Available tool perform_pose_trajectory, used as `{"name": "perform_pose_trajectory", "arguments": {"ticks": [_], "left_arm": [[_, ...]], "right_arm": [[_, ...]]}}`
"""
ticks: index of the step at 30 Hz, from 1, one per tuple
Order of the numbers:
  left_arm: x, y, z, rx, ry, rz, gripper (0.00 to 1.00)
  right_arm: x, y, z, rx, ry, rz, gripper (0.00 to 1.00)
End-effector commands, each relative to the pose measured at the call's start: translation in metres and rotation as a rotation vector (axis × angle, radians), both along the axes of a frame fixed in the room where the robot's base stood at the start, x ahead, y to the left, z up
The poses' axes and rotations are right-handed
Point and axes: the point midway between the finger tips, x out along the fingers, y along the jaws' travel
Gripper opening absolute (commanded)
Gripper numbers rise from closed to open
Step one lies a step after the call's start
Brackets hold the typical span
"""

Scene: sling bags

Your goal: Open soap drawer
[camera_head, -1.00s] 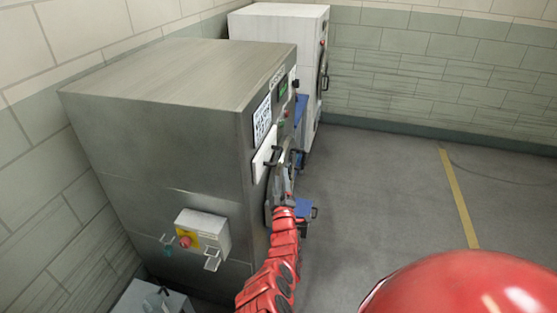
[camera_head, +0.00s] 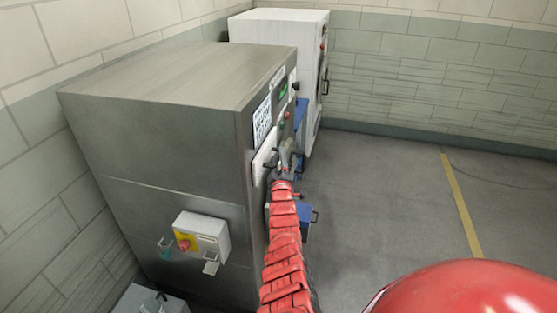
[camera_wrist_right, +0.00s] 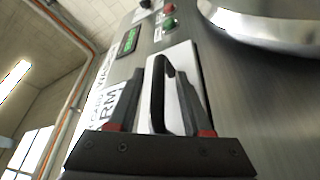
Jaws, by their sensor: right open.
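The soap drawer is a white front panel (camera_head: 262,160) on the side of the grey steel washer (camera_head: 180,110) that faces the open floor. Its black bar handle (camera_wrist_right: 163,95) shows in the right wrist view, standing out from the white panel (camera_wrist_right: 182,62). My right gripper (camera_head: 284,164) is at the drawer in the head view, partly hiding it. In the right wrist view its two dark fingers (camera_wrist_right: 160,82) are apart, one on each side of the handle. I cannot tell whether they touch it. The drawer looks shut. My left gripper is not in view.
A display (camera_wrist_right: 130,40) and red and green buttons (camera_wrist_right: 168,22) sit near the drawer. A curved metal door rim (camera_wrist_right: 255,28) is close by. A white machine (camera_head: 285,45) stands behind. A box with a red button (camera_head: 200,237) is on the washer's side. Floor at right is clear.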

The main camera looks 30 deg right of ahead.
Motion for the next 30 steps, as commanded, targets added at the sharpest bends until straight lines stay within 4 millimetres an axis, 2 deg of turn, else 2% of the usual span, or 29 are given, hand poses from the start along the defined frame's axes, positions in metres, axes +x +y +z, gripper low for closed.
{"name": "perform_pose_trajectory", "arguments": {"ticks": [10,18,30], "left_arm": [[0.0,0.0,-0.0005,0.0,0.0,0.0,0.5],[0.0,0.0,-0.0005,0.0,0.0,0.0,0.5],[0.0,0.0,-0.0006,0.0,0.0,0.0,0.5]], "right_arm": [[0.0013,-0.0018,0.0015,-0.001,-0.002,-0.001,0.48],[0.0013,-0.0016,0.0015,-0.001,-0.002,-0.001,0.0],[0.0013,-0.0015,0.0013,0.0,-0.001,-0.001,0.0]]}}
